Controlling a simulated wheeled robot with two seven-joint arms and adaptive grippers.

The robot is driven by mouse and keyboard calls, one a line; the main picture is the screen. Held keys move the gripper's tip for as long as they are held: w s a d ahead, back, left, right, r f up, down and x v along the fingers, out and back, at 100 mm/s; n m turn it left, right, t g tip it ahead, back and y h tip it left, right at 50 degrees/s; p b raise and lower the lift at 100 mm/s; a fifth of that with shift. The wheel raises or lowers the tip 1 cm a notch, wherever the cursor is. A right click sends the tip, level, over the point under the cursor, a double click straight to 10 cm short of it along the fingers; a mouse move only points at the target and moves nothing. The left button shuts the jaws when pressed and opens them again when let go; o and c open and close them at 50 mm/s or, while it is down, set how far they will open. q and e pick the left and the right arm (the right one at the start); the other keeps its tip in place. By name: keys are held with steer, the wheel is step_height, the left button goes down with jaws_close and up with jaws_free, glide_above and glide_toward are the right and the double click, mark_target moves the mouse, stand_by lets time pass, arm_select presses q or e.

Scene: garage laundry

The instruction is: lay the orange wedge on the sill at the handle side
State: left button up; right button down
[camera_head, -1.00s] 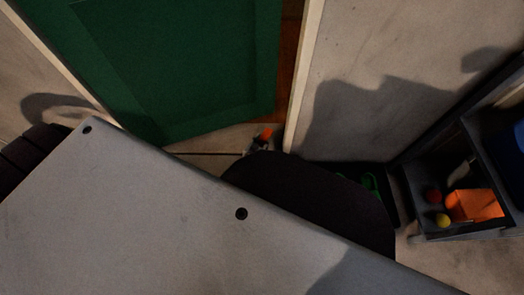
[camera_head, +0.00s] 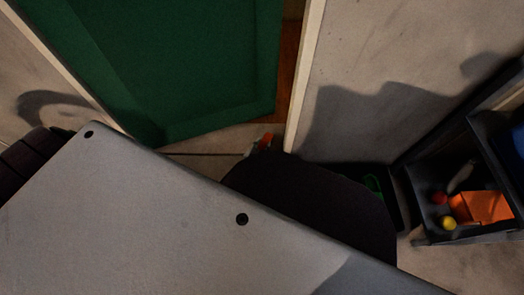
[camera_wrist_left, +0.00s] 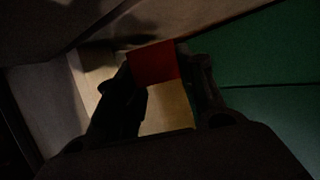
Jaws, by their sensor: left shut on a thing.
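The orange wedge (camera_head: 265,141) shows as a small orange piece in the head view, just beyond my dark arm. My left gripper (camera_head: 256,146) is shut on it; its fingers are mostly hidden by the arm. In the left wrist view the wedge (camera_wrist_left: 153,64) looks dark red between the two fingers of the gripper (camera_wrist_left: 162,78), with a pale patch below it. The green door (camera_head: 190,65) stands above a pale strip that looks like the sill (camera_head: 214,144). The wedge is near the strip's right end, by the white frame post; contact cannot be told. No handle is visible. My right gripper is not in view.
A dark shelf unit (camera_head: 422,196) at the right holds an orange box (camera_head: 482,208), a red ball (camera_head: 439,198) and a yellow ball (camera_head: 448,223). A pale wall (camera_head: 400,60) rises right of the white frame post (camera_head: 305,75).

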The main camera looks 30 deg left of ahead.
mark_target(262, 150)
arm_select(q)
steer(key=shift+f+b, duration=1)
steer(key=shift+f, duration=0.35)
steer(key=shift+f+b, duration=0.35)
steer(key=shift+f, duration=0.15)
steer(key=shift+f, duration=0.15)
steer(key=o, duration=1.1)
